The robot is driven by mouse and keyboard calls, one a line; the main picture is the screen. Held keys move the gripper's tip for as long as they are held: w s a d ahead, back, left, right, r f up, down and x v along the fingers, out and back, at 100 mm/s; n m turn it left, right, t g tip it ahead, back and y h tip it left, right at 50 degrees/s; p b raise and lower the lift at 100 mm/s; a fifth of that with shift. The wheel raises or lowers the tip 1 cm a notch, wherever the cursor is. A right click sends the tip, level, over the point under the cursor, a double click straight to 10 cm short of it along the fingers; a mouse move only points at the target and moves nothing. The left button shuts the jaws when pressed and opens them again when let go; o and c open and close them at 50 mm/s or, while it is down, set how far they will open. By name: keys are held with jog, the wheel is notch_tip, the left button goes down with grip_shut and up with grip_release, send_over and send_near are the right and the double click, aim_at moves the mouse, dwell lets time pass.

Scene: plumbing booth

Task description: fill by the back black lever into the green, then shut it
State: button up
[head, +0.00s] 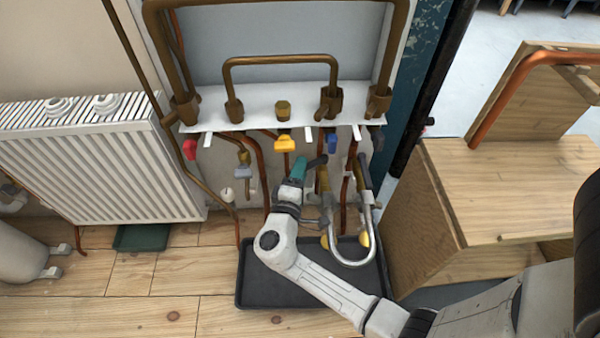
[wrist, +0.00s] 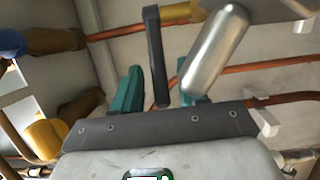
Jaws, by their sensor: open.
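My gripper (head: 301,169) with teal fingers is open at the pipework, and its arm crosses in front of the pipes. In the wrist view a black lever (wrist: 156,55) hangs between the two open fingers (wrist: 158,95), apparently untouched. In the head view this black lever (head: 317,161) shows just right of the fingers, by a brass tap body (head: 323,180). Another dark handle (head: 376,138) is at the right end of the row above. A dark green tray (head: 142,238) lies on the floor below the radiator. No other green container shows; my arm hides part of the area below the taps.
A black tray (head: 265,288) lies under the pipes, with a silver U-shaped spout (head: 352,261) above it. A wooden box (head: 520,190) stands right, a radiator (head: 95,160) left.

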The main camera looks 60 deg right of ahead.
grip_shut()
dwell(0.4)
